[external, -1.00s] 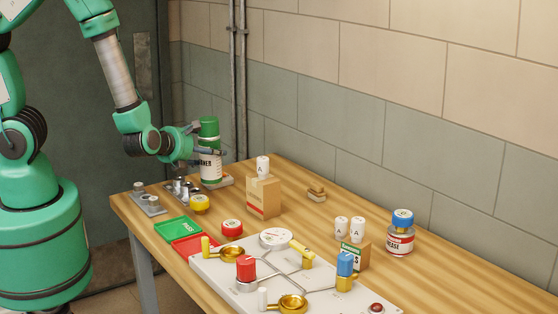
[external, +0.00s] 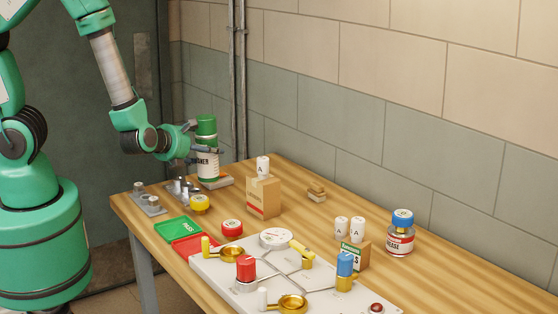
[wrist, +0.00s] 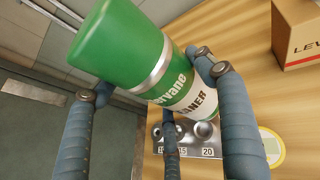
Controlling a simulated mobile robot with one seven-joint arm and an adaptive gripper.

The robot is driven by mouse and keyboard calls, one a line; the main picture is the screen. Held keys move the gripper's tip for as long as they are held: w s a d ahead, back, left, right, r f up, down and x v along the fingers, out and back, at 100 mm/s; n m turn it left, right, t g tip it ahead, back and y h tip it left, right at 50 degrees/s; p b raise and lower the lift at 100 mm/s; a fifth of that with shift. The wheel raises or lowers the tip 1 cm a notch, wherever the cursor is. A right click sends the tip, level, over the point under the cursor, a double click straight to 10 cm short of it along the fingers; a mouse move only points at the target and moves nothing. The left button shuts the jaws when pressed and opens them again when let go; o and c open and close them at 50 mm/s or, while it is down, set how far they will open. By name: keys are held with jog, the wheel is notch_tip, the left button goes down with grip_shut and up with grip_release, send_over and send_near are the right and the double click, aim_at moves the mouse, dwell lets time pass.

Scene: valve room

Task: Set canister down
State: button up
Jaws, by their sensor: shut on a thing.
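The canister (external: 207,135), green on top with a silver band and a white label below, is nearly upright at the back left of the table. My gripper (external: 194,150) is shut on it from the left, at its middle. In the wrist view the canister (wrist: 125,45) lies slantwise between the fingers of my gripper (wrist: 160,85). Its lower end is close to a flat pad (external: 221,182); I cannot tell whether it touches.
A cardboard box (external: 263,198) is to the right. Green (external: 177,229) and red trays and a valve panel (external: 225,283) lie nearer. The wall is behind.

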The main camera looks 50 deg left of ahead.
aim_at(203, 131)
notch_tip(203, 131, up, 5)
jog(key=shift+d, duration=0.1)
jog(key=s+d+m+h, duration=0.1)
jog(key=s+d, duration=0.2)
jog(key=s, duration=0.4)
jog(key=s+d+m+t+h, duration=0.1)
jog(key=s+d, duration=0.2)
jog(key=s, duration=0.4)
jog(key=s+d+m+h, duration=0.1)
jog(key=s+d, duration=0.3)
jog(key=s, duration=0.4)
jog(key=f, duration=0.5)
jog(key=shift+w+a+f, duration=0.2)
jog(key=shift+w+a, duration=0.05)
jog(key=shift+w, duration=0.1)
jog(key=w+d+b, duration=0.1)
jog(key=w+d, duration=0.2)
jog(key=w, duration=0.4)
jog(key=w+d+f+b, duration=0.1)
jog(key=w+d, duration=0.2)
jog(key=w, duration=0.4)
jog(key=shift+w+d+f, duration=0.2)
jog(key=shift+w+f, duration=0.05)
jog(key=shift+w, duration=0.05)
